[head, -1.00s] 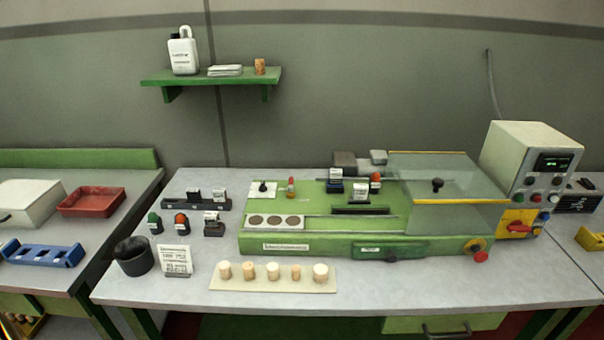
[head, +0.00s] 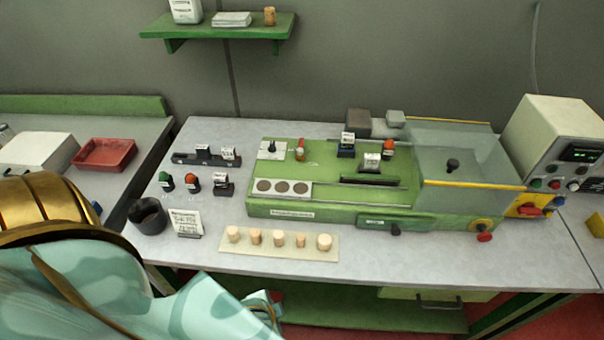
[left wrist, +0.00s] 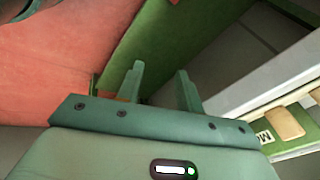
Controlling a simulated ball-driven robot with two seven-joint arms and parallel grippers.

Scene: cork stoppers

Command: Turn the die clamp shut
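The green machine (head: 340,212) stands on the grey table. A small red-topped lever (head: 300,151) stands upright near its back left, beside a white plate with a black knob (head: 270,147). I cannot tell for certain which of these is the die clamp. My left gripper (head: 268,308) is low in front of the table's front edge, well away from the machine. In the left wrist view its two fingers (left wrist: 160,82) are apart with nothing between them. My right gripper is not in view.
A board of corks (head: 280,252) lies near the table's front edge. A black cup (head: 148,216) and a white card (head: 186,223) stand left of it. Several stamps and a dark rack (head: 200,160) are behind. A clear guard (head: 455,150) covers the machine's right part.

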